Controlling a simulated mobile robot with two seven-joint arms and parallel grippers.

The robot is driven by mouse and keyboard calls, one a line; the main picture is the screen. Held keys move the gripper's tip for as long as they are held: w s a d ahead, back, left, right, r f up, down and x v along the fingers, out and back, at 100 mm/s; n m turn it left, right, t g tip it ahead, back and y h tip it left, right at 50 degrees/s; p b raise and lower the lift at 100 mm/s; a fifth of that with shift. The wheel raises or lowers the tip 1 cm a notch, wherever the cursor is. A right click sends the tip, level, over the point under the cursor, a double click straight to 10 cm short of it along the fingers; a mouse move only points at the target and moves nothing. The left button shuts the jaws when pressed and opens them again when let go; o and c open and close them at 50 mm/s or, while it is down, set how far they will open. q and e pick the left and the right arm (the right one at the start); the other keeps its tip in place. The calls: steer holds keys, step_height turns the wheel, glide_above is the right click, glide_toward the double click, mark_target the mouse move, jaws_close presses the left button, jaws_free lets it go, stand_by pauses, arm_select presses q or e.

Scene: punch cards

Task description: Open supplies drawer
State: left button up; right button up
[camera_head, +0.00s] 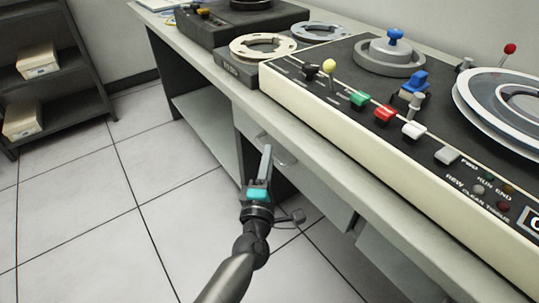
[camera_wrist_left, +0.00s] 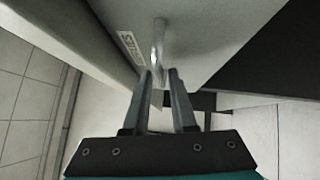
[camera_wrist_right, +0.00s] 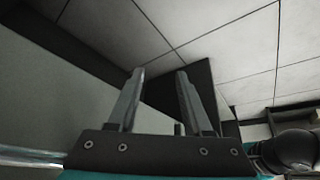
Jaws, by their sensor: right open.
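The supplies drawer (camera_wrist_left: 195,30) has a grey front, a small label (camera_wrist_left: 131,47) and a metal bar handle (camera_wrist_left: 158,42) in the left wrist view. In the head view the handle (camera_head: 277,151) is on the desk's side, below the worktop. My left gripper (camera_head: 266,150) is at the handle. In the left wrist view its fingers (camera_wrist_left: 160,73) are apart, with the handle's near end between or just beyond the tips; contact cannot be told. My right gripper (camera_wrist_right: 160,72) is open and empty in the right wrist view, and is not visible in the head view.
The desk worktop (camera_head: 350,185) overhangs the drawer and carries a control console (camera_head: 330,100) with coloured knobs and reels. Open lower shelving (camera_head: 207,125) lies left of the drawer. A rack (camera_head: 60,75) with boxes stands far left. The tiled floor (camera_head: 90,220) is clear.

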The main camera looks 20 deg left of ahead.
arm_select(q)
steer(key=shift+w+a+r, duration=0.1)
steer(key=shift+w+a, duration=0.05)
steer(key=shift+w, duration=0.9)
jaws_close()
stand_by(0.8)
